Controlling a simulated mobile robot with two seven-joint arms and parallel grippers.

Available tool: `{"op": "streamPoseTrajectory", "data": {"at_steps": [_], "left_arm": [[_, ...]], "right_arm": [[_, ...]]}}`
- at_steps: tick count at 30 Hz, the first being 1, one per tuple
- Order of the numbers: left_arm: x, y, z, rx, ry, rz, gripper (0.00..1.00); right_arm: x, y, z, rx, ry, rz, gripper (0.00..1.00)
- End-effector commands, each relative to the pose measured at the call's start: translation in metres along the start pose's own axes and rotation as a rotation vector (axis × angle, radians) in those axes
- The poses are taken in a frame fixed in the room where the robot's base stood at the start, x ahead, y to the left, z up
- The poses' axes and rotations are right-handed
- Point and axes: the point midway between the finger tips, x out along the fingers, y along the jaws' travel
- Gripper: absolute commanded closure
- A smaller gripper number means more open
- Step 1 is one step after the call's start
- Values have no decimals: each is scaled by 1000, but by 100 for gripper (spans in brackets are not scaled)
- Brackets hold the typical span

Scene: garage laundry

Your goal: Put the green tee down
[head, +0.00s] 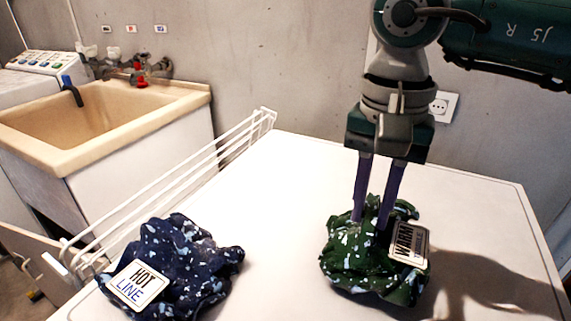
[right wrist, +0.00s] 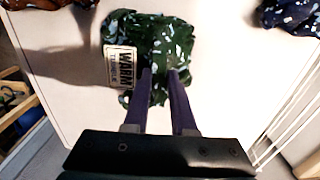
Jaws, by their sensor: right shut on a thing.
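The green tee (head: 360,265) is a crumpled dark green cloth with white and pale specks and a tag reading "WARM". It is at the right of the white top (head: 290,220) in the head view. My right gripper (head: 370,218) points down into it and is shut on its cloth. In the right wrist view the tee (right wrist: 150,50) lies at and beyond the fingertips (right wrist: 162,75). The tee looks to be at or just above the surface; I cannot tell if it bears on it. My left gripper is not in view.
A crumpled navy speckled cloth (head: 195,265) tagged "HOT LINE" lies left on the white top. A white wire rack (head: 215,160) runs along the left edge, with a beige sink (head: 100,120) beyond. The surface between the two cloths is clear.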

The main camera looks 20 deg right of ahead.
Motion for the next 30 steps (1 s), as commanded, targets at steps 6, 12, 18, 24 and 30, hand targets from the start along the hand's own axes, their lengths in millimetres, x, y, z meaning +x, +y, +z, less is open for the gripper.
{"op": "streamPoseTrajectory", "data": {"at_steps": [6, 12, 18, 24, 30], "left_arm": [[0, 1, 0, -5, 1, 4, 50], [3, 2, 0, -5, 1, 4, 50], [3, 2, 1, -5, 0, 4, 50], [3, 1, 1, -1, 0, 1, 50], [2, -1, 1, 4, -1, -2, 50]], "right_arm": [[10, 0, 0, -2, 1, -1, 100], [12, 0, 0, -1, 1, -1, 100], [13, 0, 0, -1, 0, -1, 61], [12, 0, 0, -1, 0, -1, 46], [11, 0, 0, -1, 0, -1, 46]]}}
